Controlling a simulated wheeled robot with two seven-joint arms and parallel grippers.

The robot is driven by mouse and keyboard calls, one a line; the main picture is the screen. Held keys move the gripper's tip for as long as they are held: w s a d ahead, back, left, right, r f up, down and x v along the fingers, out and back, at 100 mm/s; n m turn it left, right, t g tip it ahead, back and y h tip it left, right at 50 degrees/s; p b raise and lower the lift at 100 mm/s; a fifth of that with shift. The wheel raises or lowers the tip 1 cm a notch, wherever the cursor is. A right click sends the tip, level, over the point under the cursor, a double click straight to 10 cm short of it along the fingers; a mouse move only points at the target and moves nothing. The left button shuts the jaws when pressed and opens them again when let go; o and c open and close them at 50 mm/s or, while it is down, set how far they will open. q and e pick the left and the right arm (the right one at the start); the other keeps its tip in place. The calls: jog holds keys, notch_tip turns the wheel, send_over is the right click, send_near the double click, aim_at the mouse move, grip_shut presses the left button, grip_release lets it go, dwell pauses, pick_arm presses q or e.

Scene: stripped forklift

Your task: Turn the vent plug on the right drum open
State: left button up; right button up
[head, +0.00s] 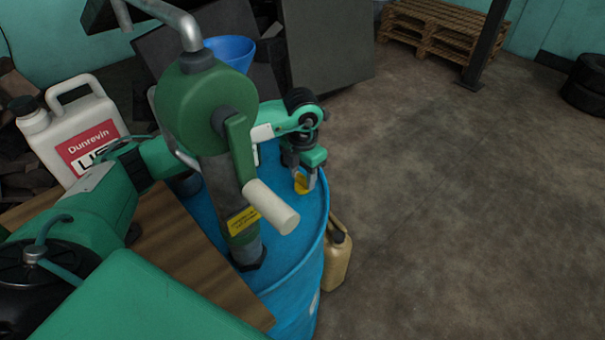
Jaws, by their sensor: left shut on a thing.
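A blue drum (287,270) stands in the middle of the view, its lid partly hidden behind a green hand pump (200,110). My left arm comes in from the left, passes behind the pump and reaches over the lid's far right part. My left gripper (304,183) points down there, shut on a small yellow piece at the lid, which appears to be the vent plug (301,187). The fingers cover part of it, so I cannot tell how far it is turned. My right gripper is not in view.
The pump's pale crank handle (272,207) sticks out over the drum. A wooden board (185,250), a white jug (75,130) and a blue funnel (232,52) are nearby. A tan can (337,258) stands right of the drum. The floor (450,210) to the right is clear.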

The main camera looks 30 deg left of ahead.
aim_at(302, 176)
pick_arm(q)
jog(key=o, duration=1)
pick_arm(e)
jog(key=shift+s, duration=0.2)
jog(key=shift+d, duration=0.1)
pick_arm(q)
jog(key=shift+r, duration=0.55)
jog(key=shift+r+b, duration=0.9)
jog(key=shift+r, duration=5.5)
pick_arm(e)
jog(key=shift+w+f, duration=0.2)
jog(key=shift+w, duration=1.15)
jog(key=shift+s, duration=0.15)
